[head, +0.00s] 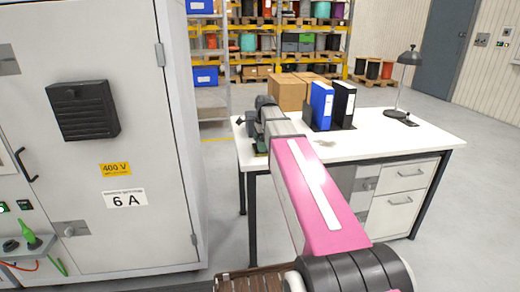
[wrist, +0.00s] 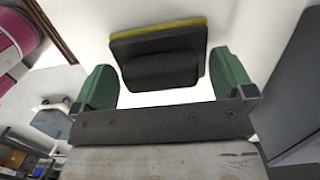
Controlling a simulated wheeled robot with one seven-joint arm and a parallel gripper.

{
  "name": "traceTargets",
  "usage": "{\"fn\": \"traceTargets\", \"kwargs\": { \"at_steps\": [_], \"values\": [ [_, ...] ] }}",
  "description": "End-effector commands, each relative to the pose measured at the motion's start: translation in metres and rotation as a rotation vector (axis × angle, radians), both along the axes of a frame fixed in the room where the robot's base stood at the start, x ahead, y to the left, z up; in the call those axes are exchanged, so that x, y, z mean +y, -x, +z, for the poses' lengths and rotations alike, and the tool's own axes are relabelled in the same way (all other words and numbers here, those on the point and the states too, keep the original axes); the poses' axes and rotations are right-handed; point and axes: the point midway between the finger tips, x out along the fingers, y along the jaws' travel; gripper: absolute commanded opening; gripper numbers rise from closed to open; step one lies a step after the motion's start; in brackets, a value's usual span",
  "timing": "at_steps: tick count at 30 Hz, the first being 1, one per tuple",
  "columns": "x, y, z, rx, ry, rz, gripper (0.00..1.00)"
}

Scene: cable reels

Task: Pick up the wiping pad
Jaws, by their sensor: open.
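The wiping pad (wrist: 158,52) is a dark block with a raised dark grip and a yellow-green layer along its far edge. In the wrist view it lies on the white tabletop, in front of my gripper. My gripper (wrist: 165,80) is open, with one green finger on each side of the pad's near part. No finger is clearly closed on it, and I cannot tell the exact height gap. In the head view my gripper (head: 261,147) is low over the table's left end, and my arm hides the pad.
A grey smudge (head: 325,143) marks the tabletop. A tall grey cabinet (head: 100,130) stands close on the left.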

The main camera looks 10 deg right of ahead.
Motion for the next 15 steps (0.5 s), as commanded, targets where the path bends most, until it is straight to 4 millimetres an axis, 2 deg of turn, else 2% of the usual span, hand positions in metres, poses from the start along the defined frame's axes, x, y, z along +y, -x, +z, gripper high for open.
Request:
{"fn": "traceTargets", "kwargs": {
  "at_steps": [5,9,10,15],
  "values": [
    [0.0,-0.0001,0.0002,0.0,0.0,0.0,1.0],
    [-0.0001,-0.0001,0.0003,0.0,0.0,0.0,0.54],
    [-0.0001,-0.0001,0.0004,0.0,0.0,0.0,0.49],
    [-0.0002,-0.0001,0.0005,0.0,0.0,0.0,0.49]
  ]
}}
